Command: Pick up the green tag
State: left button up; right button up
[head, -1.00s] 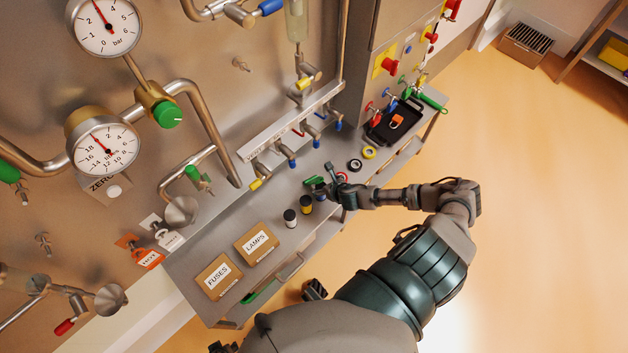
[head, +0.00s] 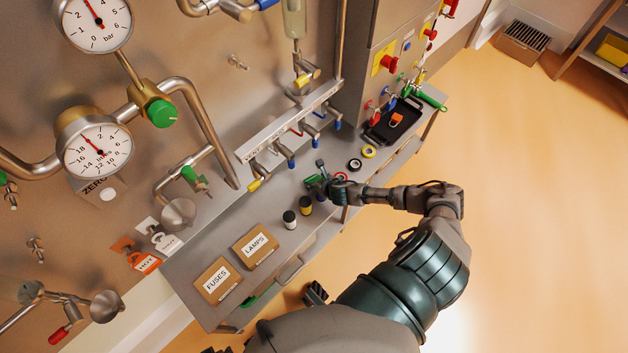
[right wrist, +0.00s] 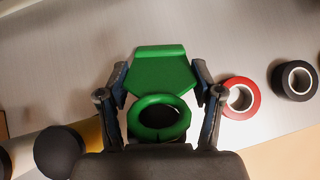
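The green tag (right wrist: 158,80) has a flat plate and a thick ring at the end nearer my wrist. In the right wrist view it sits between the two fingers of my right gripper (right wrist: 160,84), one finger close along each side. The fingers are spread wide, and I see no clear grip on the tag. In the head view my right gripper (head: 323,178) is low over the bench at the green tag (head: 313,182), partly covering it. My left gripper does not show clearly.
On the bench (head: 205,252), a red tape roll (right wrist: 241,98) and a black one (right wrist: 295,80) lie right of the tag. Valves (head: 290,157) hang behind. A black tray (head: 394,122) is farther right.

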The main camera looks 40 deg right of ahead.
aim_at(316, 180)
jog(key=shift+a+r, duration=0.3)
jog(key=shift+a, duration=0.35)
jog(key=shift+c, duration=0.6)
jog(key=shift+r, duration=0.35)
jog(key=r+p, duration=0.1)
jog(key=d+r, duration=0.1)
jog(key=r, duration=0.1)
jog(key=shift+w+d+r+p, duration=0.1)
jog(key=shift+r+p, duration=0.2)
jog(key=shift+p, duration=0.1)
jog(key=r, duration=0.1)
jog(key=r+p, duration=0.1)
jog(key=r, duration=0.3)
jog(key=shift+a+r, duration=0.2)
jog(key=shift+a, duration=0.15)
jog(key=shift+a+r, duration=0.15)
jog(key=shift+a, duration=0.05)
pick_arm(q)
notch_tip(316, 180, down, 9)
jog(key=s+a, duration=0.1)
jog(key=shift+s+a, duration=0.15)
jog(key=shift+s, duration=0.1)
pick_arm(e)
jog(key=shift+d, duration=0.15)
